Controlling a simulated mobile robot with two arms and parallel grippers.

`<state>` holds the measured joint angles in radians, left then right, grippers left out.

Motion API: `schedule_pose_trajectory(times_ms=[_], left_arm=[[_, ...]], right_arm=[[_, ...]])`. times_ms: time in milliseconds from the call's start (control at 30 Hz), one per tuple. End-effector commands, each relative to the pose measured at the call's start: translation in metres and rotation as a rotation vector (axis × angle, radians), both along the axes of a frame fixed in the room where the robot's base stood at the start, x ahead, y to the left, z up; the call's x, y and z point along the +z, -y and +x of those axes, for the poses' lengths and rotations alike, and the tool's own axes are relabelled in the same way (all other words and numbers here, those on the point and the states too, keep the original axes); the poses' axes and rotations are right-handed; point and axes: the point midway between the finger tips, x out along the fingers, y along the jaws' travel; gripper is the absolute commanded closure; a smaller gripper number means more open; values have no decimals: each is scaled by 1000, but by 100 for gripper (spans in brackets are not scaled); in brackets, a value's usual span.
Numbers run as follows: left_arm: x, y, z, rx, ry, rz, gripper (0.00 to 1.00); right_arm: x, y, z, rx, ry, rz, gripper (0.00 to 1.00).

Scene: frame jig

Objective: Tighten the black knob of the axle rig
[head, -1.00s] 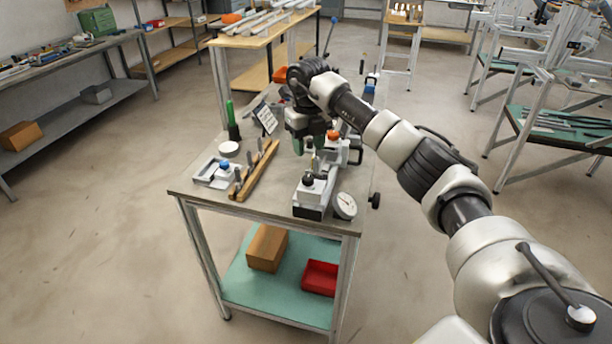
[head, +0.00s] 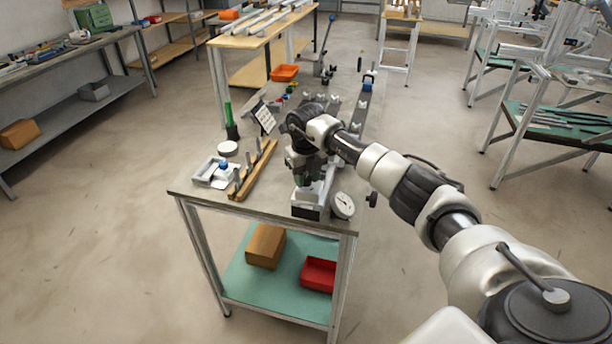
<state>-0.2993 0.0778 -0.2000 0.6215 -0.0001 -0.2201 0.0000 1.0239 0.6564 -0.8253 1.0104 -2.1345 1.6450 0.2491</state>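The axle rig (head: 307,201) is a pale grey and black fixture near the front right of the bench. A round white dial gauge (head: 343,205) leans at its right side. My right gripper (head: 303,178) points down over the front block of the rig and covers its top. The fingertips are dark and small, so I cannot tell whether they are open or touch anything. A black knob (head: 371,200) shows at the rig's right side, beyond the bench edge. The knob on top of the front block is hidden behind my gripper. My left gripper is not in view.
An orange tray (head: 284,73) stands farther back. The bench's front left corner is bare.

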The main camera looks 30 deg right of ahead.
Motion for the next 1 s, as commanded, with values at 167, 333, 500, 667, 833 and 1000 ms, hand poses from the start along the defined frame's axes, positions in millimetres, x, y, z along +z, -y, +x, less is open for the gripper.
schedule_pose_trajectory(times_ms=[167,333,500,667,833,1000], left_arm=[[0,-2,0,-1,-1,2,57],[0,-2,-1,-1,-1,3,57],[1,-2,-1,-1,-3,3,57],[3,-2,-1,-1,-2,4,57],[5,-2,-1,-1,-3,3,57],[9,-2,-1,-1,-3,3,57]], right_arm=[[1,0,0,0,1,0,90],[1,0,0,-12,1,0,90],[1,0,0,-63,1,0,90],[2,0,1,-161,2,0,90],[2,0,1,-308,1,0,90],[2,0,1,-469,2,0,90]])
